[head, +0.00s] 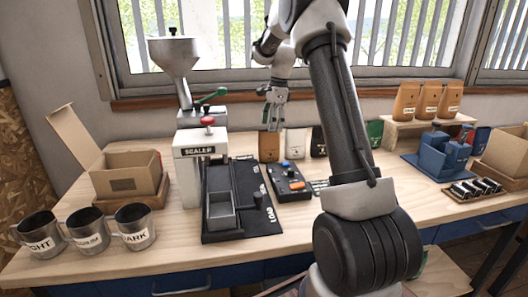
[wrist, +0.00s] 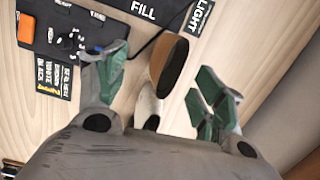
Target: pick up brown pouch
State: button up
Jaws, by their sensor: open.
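The brown pouch (head: 268,147) stands upright at the back of the table, at the left end of a row of pouches. In the wrist view the brown pouch (wrist: 170,66) shows from above, between the two green-padded fingers, and nothing touches it that I can see. My gripper (head: 272,122) is above and near the brown pouch in the head view, pointing down. Its fingers are spread wide and empty in the wrist view (wrist: 162,78). A pale pouch (wrist: 148,106) shows just beside the brown one, partly hidden by my gripper.
White (head: 295,143), black (head: 318,141) and green (head: 374,133) pouches stand to the right. A black button panel (head: 290,182) lies in front. The scaler (head: 190,165) stands to the left. Several orange-brown pouches (head: 428,98) sit on a wooden riser at right.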

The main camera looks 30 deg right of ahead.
aim_at(269, 136)
jog(key=shift+m, duration=0.4)
jog(key=f, duration=0.3)
jog(key=w+f, duration=0.1)
jog(key=f, duration=0.2)
jog(key=w+f, duration=0.1)
jog(key=f, duration=0.2)
jog(key=shift+a+f, duration=0.1)
jog(key=shift+a, duration=0.25)
jog(key=c, duration=0.8)
